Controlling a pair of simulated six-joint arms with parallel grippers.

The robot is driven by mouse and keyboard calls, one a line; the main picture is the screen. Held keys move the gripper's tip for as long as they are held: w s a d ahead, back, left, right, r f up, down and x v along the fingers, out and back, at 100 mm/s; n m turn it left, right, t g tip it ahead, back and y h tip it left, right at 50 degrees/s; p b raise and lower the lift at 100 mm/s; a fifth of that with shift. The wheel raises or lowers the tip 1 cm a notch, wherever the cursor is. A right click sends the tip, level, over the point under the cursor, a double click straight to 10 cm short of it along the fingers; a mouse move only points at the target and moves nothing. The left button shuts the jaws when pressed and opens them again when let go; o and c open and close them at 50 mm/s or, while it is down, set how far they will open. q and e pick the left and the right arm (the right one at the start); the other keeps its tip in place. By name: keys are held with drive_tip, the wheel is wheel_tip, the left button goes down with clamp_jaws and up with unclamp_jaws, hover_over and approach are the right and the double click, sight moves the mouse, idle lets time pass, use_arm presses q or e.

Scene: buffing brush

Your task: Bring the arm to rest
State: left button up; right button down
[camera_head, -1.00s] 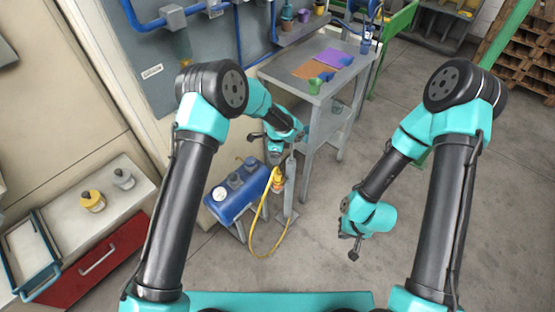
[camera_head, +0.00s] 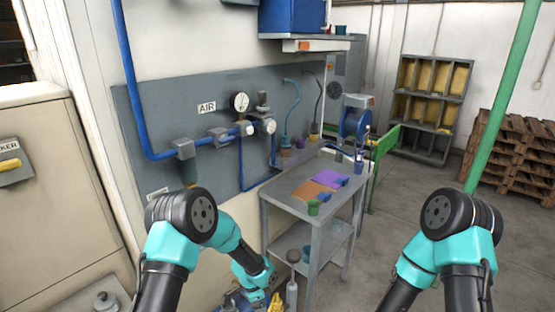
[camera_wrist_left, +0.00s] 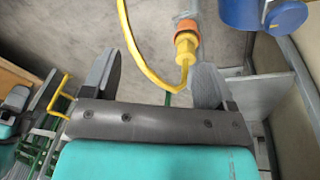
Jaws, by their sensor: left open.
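My left gripper (camera_wrist_left: 155,78) shows in the left wrist view with its two dark fingers apart. It is open. A yellow hose (camera_wrist_left: 134,45) with an orange and yellow fitting (camera_wrist_left: 186,42) hangs just beyond the fingers, the fitting nearer the right one. No grip on it shows. In the head view my left arm (camera_head: 182,218) reaches forward and down beside the workbench, and its gripper is low at the picture's bottom, hard to make out. My right arm (camera_head: 450,218) is bent at the right, its lower part cut off by the bottom edge.
A grey wall panel with blue pipes (camera_head: 130,75) and a gauge (camera_head: 240,101) stands at the left. Floor at the right is open.

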use_arm(q)
drive_tip(key=s+a+n+h, duration=0.1)
drive_tip(key=s+a+n, duration=0.7)
drive_tip(key=s, duration=0.4)
drive_tip(key=s+a+f+n+t, duration=0.1)
drive_tip(key=s+a+n, duration=0.7)
drive_tip(key=s, duration=0.4)
drive_tip(key=shift+f+n+t+h, duration=0.3)
drive_tip(key=shift+h, duration=0.1)
